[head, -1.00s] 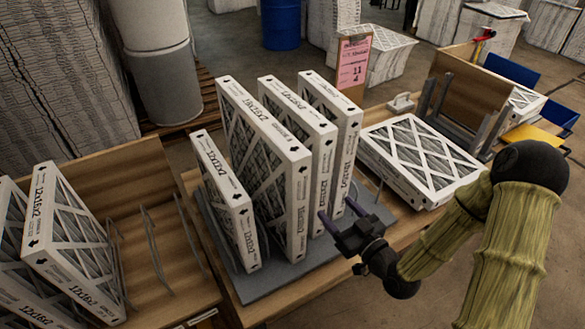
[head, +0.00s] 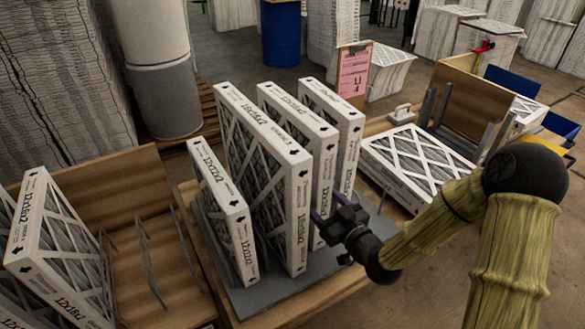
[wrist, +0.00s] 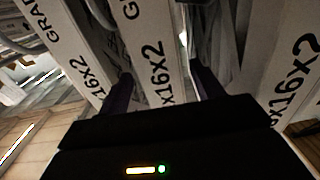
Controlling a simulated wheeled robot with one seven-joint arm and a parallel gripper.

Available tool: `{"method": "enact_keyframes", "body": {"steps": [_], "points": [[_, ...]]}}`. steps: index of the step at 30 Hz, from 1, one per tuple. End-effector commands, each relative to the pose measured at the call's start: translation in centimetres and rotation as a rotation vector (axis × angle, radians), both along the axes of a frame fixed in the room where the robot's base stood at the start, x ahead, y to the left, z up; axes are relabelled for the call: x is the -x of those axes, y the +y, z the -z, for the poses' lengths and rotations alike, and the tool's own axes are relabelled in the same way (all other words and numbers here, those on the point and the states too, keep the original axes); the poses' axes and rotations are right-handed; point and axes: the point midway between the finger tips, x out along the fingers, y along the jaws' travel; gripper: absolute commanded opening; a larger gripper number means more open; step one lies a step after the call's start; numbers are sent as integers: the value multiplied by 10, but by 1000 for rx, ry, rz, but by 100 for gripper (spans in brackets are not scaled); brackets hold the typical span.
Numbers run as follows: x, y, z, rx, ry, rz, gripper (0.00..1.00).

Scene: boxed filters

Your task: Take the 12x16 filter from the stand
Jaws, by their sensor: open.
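Several white-framed pleated filters stand upright on a grey stand (head: 275,292). The front-left one (head: 225,215) is lower and reads 12x12x2. The tall one beside it (head: 298,215) seems to read 16x16x2. A third filter (head: 325,165) and a fourth (head: 350,150) stand to its right. My gripper (head: 328,212) is open at the front edge of the third filter. In the wrist view my fingers (wrist: 162,88) lie on either side of this middle filter (wrist: 155,50). Its label ends in x16x2; the first number is unclear. Contact cannot be told.
Neighbouring filters stand close on both sides of my fingers. A rack (head: 150,265) at left holds more filters (head: 60,250), apparently marked 12x16x2. A filter lies flat (head: 415,160) right of the stand. A pink sign (head: 354,72) stands behind.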

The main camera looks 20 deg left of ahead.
Motion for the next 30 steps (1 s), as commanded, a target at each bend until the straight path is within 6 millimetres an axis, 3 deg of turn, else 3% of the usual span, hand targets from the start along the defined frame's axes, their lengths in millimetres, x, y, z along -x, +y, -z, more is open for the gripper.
{"method": "enact_keyframes", "body": {"steps": [9,21,30], "points": [[-1,3,0,-1,1,-2,66],[-29,42,3,0,0,-2,66],[-30,43,4,0,0,-1,66]]}}
